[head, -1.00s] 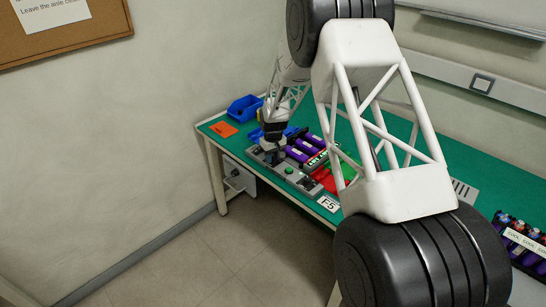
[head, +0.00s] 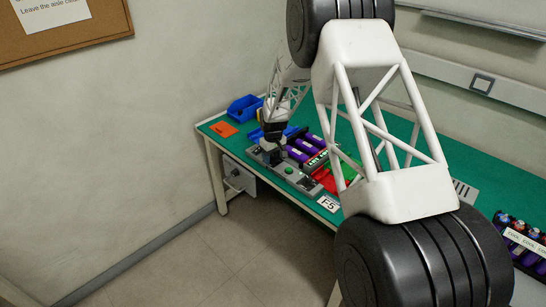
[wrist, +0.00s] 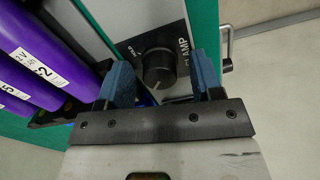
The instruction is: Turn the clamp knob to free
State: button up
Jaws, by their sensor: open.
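The clamp knob (wrist: 158,68) is a round, ribbed black dial on a dark plate (wrist: 140,22) lettered CLAMP and HOLD. A small pale mark shows on the knob's near side; I cannot tell for sure which setting it points to. My gripper (wrist: 162,64) is open, with one blue finger on each side of the knob in the wrist view. The knob sits between the fingertips, and I see gaps beside it. In the head view my gripper (head: 269,146) is low over the grey fixture (head: 293,176), hiding the knob there.
Purple labelled cells (wrist: 32,65) lie close left of my gripper, and a metal handle (wrist: 228,50) stands at the right. On the green bench (head: 342,128) are a blue bin (head: 244,108), an orange card (head: 224,129) and red parts (head: 328,181). A cell rack (head: 524,240) stands far right.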

aim_at(274, 157)
jog(key=shift+r, duration=3.9)
jog(key=shift+s+d+r, duration=0.15)
jog(key=shift+s+r, duration=0.05)
jog(key=shift+r, duration=0.2)
jog(key=s+d+r+m, duration=0.1)
jog(key=s+d+r, duration=0.3)
jog(key=s+r, duration=0.4)
jog(key=s+d+r+m+t, duration=0.1)
jog(key=s+d+r, duration=0.3)
jog(key=s+r, duration=0.35)
jog(key=s+d+r+m, duration=0.2)
jog(key=s+d+r, duration=0.2)
jog(key=s+r, duration=0.45)
jog(key=s+d+r+m, duration=0.1)
jog(key=s+d, duration=0.2)
jog(key=s, duration=1.3)
jog(key=s+d+r+m+t, duration=0.1)
jog(key=s+d+m, duration=0.1)
jog(key=s, duration=1.4)
jog(key=shift+d+t, duration=0.3)
jog(key=shift+d, duration=0.25)
